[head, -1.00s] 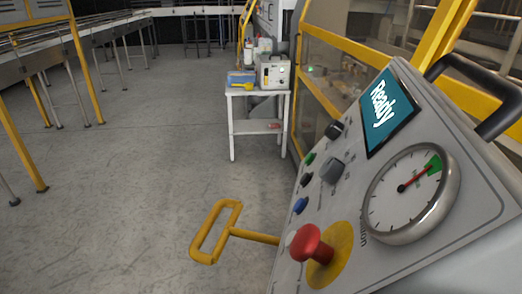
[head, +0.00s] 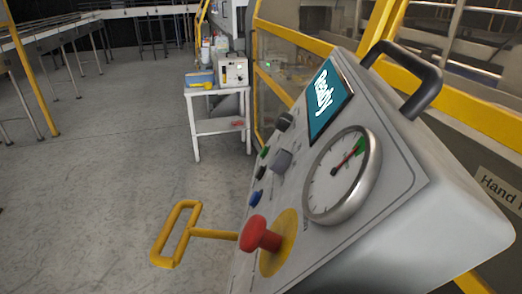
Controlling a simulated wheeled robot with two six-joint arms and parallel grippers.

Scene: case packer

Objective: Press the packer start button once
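The packer's control panel (head: 400,185) fills the right half of the head view, seen at a slant. Its screen (head: 323,97) reads "Ready". A green button (head: 264,152) sits at the panel's left edge, with a black button (head: 261,172) and a blue button (head: 256,197) below it. A large red mushroom button (head: 258,235) stands on a yellow disc at the lower part. I cannot read a start label on any button. Neither of my grippers shows in the view.
A round gauge (head: 343,175) and a black handle (head: 414,80) are on the panel. A yellow bar handle (head: 177,234) sticks out to its left. A white table (head: 217,94) with a blue box and an instrument stands beyond. The floor (head: 95,190) at left is clear.

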